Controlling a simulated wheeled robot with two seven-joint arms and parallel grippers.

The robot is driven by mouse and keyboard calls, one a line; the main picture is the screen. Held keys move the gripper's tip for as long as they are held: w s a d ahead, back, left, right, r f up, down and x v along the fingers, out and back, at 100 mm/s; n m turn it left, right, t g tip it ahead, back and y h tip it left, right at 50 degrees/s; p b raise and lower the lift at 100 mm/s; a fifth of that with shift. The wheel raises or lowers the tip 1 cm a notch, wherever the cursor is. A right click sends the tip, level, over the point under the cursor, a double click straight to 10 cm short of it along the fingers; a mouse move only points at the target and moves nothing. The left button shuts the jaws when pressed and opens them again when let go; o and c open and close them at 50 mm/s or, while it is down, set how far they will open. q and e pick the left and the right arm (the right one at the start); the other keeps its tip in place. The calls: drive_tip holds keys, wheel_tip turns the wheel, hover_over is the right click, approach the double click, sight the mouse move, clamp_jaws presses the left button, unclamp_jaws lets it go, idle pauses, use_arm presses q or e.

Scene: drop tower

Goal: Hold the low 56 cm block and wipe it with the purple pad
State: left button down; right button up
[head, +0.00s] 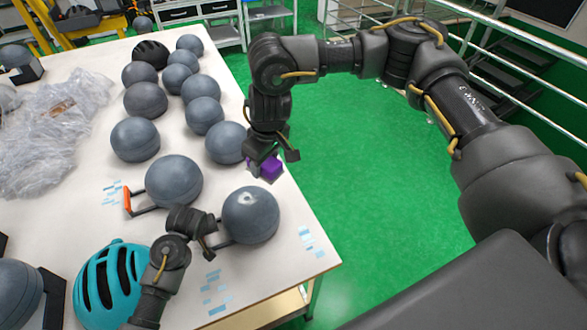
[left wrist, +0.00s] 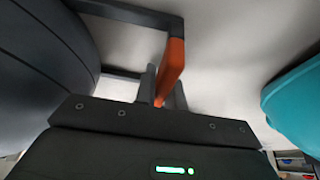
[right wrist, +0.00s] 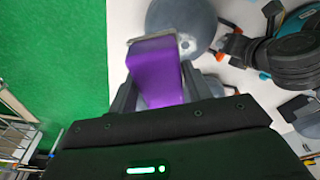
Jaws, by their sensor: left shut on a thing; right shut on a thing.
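The block in hand is a dark grey round ball-like form (head: 250,214) near the table's right edge, with a pale patch on top. It also shows in the right wrist view (right wrist: 181,18). My left gripper (head: 212,243) is beside it, shut on its orange handle (left wrist: 172,68); the fingers partly hide the handle. My right gripper (head: 272,163) is shut on the purple pad (head: 270,168) and holds it above and beyond the block. In the right wrist view the pad (right wrist: 156,70) covers part of the block; contact cannot be told. No size label is readable.
Another grey block (head: 173,181) with an orange handle stands close behind-left. Several more grey blocks stand farther back. A teal helmet (head: 110,285) is near the front, a black helmet (head: 151,54) farther back, and clear plastic wrap (head: 55,125) at left. The right table edge is close.

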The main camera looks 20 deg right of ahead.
sight(248, 202)
drive_tip(key=shift+w+a+f, duration=0.75)
drive_tip(key=shift+a+f, duration=0.2)
drive_tip(key=shift+f, duration=0.35)
drive_tip(key=shift+w+a+f, duration=0.7)
drive_tip(key=shift+a+f, duration=0.3)
drive_tip(key=shift+f, duration=0.35)
drive_tip(key=shift+w+a+f, duration=0.75)
drive_tip(key=shift+a+f, duration=0.2)
drive_tip(key=shift+f, duration=0.35)
drive_tip(key=shift+f, duration=0.95)
drive_tip(key=shift+s+r, duration=0.1)
drive_tip(key=shift+s, duration=0.95)
drive_tip(key=shift+s, duration=0.15)
drive_tip(key=shift+s+f, duration=0.2)
drive_tip(key=shift+s, duration=1.9)
